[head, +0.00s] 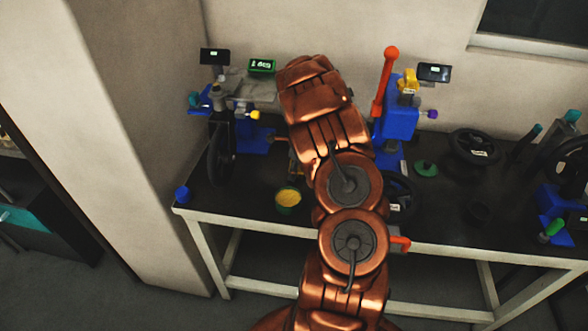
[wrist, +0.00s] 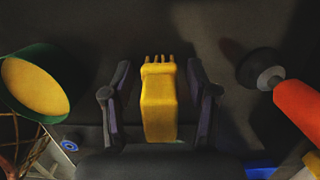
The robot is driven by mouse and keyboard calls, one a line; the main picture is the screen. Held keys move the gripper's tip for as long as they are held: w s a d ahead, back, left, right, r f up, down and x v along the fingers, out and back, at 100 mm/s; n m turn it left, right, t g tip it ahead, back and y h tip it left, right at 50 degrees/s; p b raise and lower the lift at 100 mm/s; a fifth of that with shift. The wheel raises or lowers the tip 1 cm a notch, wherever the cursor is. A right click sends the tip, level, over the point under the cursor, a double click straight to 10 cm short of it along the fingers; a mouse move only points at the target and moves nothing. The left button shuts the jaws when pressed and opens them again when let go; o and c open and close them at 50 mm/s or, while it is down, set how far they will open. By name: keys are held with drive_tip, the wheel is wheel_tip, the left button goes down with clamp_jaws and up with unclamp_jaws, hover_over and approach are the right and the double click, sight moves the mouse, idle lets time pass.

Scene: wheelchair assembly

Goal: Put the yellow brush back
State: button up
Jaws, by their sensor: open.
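The yellow brush (wrist: 159,105) is in the middle of the wrist view, a yellow block with several short prongs at its upper end. My gripper (wrist: 158,94) is open, with one dark finger on each side of the brush and a gap on both sides. I cannot tell what the brush rests on or how high my gripper is above it. In the head view my copper-coloured arm covers the gripper and I cannot make out the brush.
A green pot with a yellow inside (head: 288,197) stands near the table's front edge; it also shows in the wrist view (wrist: 36,84). A red-orange handle (wrist: 298,112) is on the right. Blue fixtures (head: 400,118) and a black wheel (head: 474,147) crowd the dark table (head: 240,205).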

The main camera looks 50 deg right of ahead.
drive_tip(key=shift+r, duration=0.1)
drive_tip(key=r+b, duration=0.1)
drive_tip(key=r, duration=0.1)
drive_tip(key=d+r+b, duration=0.1)
drive_tip(key=r, duration=0.1)
drive_tip(key=s+r+b, duration=0.1)
drive_tip(key=r, duration=0.2)
drive_tip(key=shift+s+d, duration=0.1)
drive_tip(key=shift+d, duration=0.15)
drive_tip(key=shift+s+r, duration=0.1)
drive_tip(key=shift+r, duration=0.15)
drive_tip(key=shift+s, duration=0.1)
